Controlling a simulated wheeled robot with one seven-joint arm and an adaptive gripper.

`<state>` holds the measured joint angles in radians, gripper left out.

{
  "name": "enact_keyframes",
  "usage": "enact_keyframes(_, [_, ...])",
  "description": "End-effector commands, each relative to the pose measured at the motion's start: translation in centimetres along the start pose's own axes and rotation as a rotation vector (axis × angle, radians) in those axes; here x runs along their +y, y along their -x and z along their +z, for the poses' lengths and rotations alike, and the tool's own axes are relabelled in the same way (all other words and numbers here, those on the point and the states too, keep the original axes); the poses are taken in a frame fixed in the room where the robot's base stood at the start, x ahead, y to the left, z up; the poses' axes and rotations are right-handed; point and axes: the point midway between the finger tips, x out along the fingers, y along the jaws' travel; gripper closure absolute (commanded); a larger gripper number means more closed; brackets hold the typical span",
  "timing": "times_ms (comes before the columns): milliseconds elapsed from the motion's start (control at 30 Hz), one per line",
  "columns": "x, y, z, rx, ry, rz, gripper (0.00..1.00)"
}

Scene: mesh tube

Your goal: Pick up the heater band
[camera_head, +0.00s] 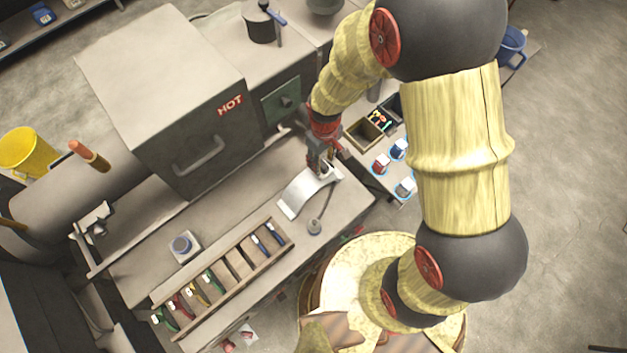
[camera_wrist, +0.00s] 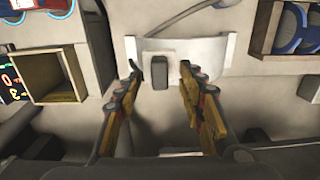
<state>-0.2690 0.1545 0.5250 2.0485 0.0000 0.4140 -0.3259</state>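The heater band (camera_head: 298,197) is a curved, silvery-white metal strip on the workbench, in front of the grey HOT oven. In the wrist view the heater band (camera_wrist: 205,52) lies across the upper middle, with a small dark block on its near side. A cord runs from it to a round grey plug (camera_head: 314,227). My gripper (camera_head: 323,167) is over its upper right end, pointing down. In the wrist view my gripper (camera_wrist: 160,75) is open, with one fingertip on each side of the dark block and visible gaps to it. The far end is partly hidden by my gripper in the head view.
The oven (camera_head: 190,120) stands close behind. A wooden rack (camera_head: 225,275) with several slots lies at the front left of the bench.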

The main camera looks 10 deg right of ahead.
Motion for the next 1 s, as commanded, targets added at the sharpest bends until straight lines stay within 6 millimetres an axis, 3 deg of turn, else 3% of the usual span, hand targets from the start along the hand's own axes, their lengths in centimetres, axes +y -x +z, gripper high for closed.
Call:
enact_keyframes(200, [0.0,-2.6,0.1,-0.001,0.000,0.000,0.61])
enact_keyframes(467, [0.0,-2.8,0.0,0.001,-0.001,0.000,0.61])
enact_keyframes(1000, [0.0,-2.8,0.1,0.000,-0.001,0.000,0.90])
